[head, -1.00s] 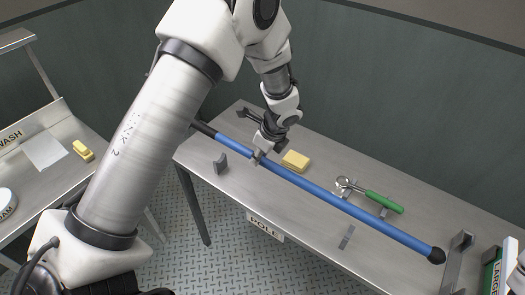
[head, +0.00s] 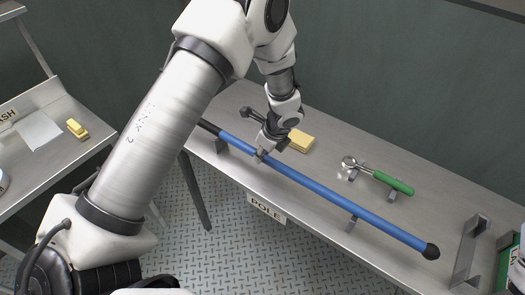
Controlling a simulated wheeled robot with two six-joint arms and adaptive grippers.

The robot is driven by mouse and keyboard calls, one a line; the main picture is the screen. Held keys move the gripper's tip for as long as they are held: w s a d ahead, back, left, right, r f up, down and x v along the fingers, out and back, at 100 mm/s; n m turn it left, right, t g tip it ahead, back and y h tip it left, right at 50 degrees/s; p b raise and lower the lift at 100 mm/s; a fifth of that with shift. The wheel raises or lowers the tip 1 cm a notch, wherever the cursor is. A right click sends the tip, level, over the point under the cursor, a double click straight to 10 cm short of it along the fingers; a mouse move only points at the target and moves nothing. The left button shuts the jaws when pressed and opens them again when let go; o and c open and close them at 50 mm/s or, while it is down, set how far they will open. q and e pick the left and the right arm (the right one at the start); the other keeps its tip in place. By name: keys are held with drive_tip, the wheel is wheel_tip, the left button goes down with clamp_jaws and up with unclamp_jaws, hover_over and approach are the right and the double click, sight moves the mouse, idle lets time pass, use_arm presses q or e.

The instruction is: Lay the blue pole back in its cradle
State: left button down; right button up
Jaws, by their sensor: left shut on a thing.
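The blue pole (head: 318,187) has black ends and lies slantwise above the metal bench in the head view. My left gripper (head: 261,155) is shut on it, left of its middle. Part of the pole's left end is hidden behind my left arm. My right gripper is not in view.
A yellow sponge (head: 300,140) and a green-handled tool (head: 385,180) lie behind the pole. A larger grey bracket (head: 468,252) stands at the right, past the pole's end. A POLE sign (head: 267,207) hangs on the bench's front edge. A side table (head: 40,165) stands left.

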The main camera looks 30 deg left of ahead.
use_arm(q)
drive_tip(key=shift+s+r, duration=0.15)
drive_tip(key=shift+f+b, duration=0.55)
drive_tip(key=shift+f, duration=0.35)
drive_tip(key=c, duration=0.8)
unclamp_jaws()
drive_tip(key=shift+c, duration=0.2)
drive_tip(key=v, duration=1.2)
